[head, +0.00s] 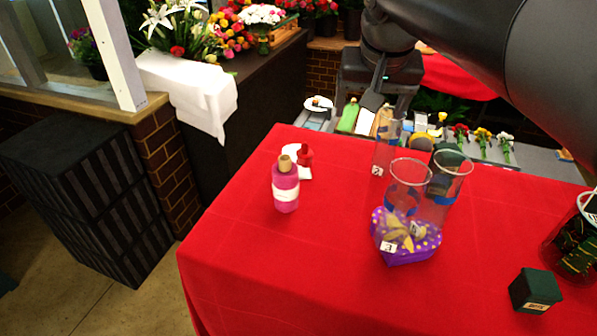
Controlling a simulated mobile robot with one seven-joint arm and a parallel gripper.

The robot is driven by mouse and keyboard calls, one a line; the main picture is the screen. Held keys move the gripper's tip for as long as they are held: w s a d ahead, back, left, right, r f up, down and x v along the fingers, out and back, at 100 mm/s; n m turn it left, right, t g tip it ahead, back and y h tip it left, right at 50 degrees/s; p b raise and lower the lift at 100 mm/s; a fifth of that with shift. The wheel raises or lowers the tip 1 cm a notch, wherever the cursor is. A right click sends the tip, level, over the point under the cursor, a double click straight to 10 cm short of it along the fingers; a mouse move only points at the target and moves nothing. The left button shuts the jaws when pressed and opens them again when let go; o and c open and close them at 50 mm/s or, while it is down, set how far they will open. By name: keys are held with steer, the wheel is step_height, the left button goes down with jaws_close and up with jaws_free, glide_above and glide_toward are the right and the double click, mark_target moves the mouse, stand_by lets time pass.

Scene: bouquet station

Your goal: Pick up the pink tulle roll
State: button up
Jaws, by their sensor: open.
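No thing in the head view is clearly a pink tulle roll. The nearest match is a pink bottle-shaped item (286,188) with a tan cork-like top and a white label, upright on the red-covered table (250,265), left of centre. My gripper (376,98) hangs at the top centre, beyond the table's far edge, right of and farther away than the pink item. It is open and apart from the pink item. Its fingertips are small and hard to make out.
Clear glass cylinders (407,180) stand right of the pink item, by a purple polka-dot heart box (412,250). A small red item (305,155) is just behind it. A dark green box (535,290) and a glass jar (575,240) are at right. The front left cloth is clear.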

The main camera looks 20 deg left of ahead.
steer(key=n, duration=0.2)
glide_above(286, 161)
steer(key=s, duration=0.2)
step_height(286, 161, down, 4)
steer(key=shift+g, duration=0.3)
steer(key=f, duration=0.5)
steer(key=w+f, duration=0.1)
steer(key=f, duration=0.9)
steer(key=shift+w+d, duration=0.1)
steer(key=shift+w, duration=0.2)
steer(key=shift+y, duration=0.3)
steer(key=shift+x, duration=2.9)
steer(key=shift+r, duration=0.1)
steer(key=shift+c, duration=0.4)
steer(key=c, duration=1)
